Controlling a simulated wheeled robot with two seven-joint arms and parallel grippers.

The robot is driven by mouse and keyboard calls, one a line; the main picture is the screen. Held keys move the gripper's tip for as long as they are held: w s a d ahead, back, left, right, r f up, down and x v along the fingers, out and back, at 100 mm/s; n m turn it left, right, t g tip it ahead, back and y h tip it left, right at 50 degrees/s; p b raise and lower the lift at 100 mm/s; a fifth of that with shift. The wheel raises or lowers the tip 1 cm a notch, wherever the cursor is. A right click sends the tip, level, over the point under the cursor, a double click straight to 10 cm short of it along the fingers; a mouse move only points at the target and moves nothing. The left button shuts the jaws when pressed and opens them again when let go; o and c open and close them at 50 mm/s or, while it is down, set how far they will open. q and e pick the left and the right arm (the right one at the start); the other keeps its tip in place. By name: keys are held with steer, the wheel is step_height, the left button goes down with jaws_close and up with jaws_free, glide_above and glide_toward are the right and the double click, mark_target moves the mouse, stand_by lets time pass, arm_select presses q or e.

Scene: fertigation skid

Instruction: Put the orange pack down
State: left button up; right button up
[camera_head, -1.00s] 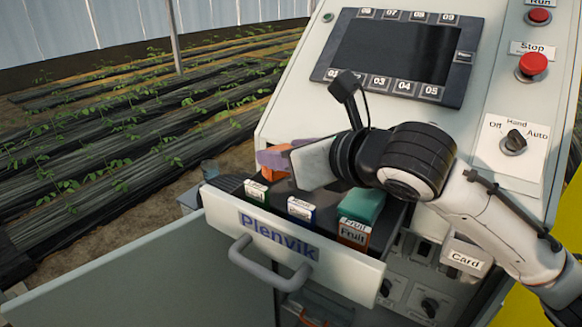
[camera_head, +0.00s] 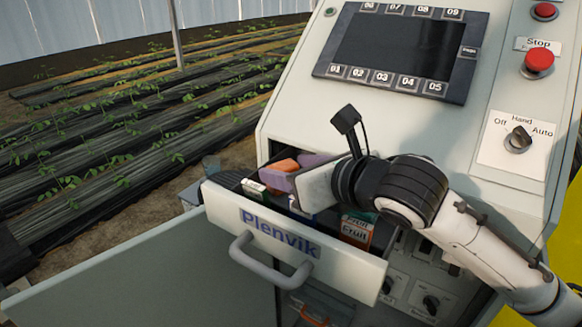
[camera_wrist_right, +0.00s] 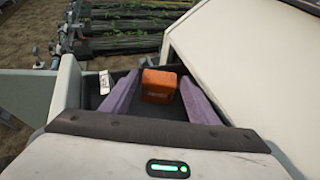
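The orange pack (camera_head: 285,165) lies in the open drawer marked Plenvik (camera_head: 218,207), towards its back left. My right gripper (camera_head: 293,172) reaches into the drawer with its purple fingers spread. In the right wrist view the orange pack (camera_wrist_right: 159,85) lies between the two fingers (camera_wrist_right: 160,98), with a gap on each side. In the head view the near finger hides part of the pack. My left gripper is not in view.
A green-and-white pack (camera_head: 253,188) stands at the drawer's left front. A pack marked Fruit (camera_head: 356,232) stands at the right, partly behind my right gripper. The control panel with its screen (camera_head: 393,48) and red stop button (camera_head: 539,58) rises behind.

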steer(key=shift+s+d+r, duration=0.15)
steer(key=shift+s+r, duration=0.05)
steer(key=shift+r, duration=0.1)
steer(key=v, duration=1.1)
steer(key=shift+s+b, duration=0.25)
steer(key=shift+b, duration=0.2)
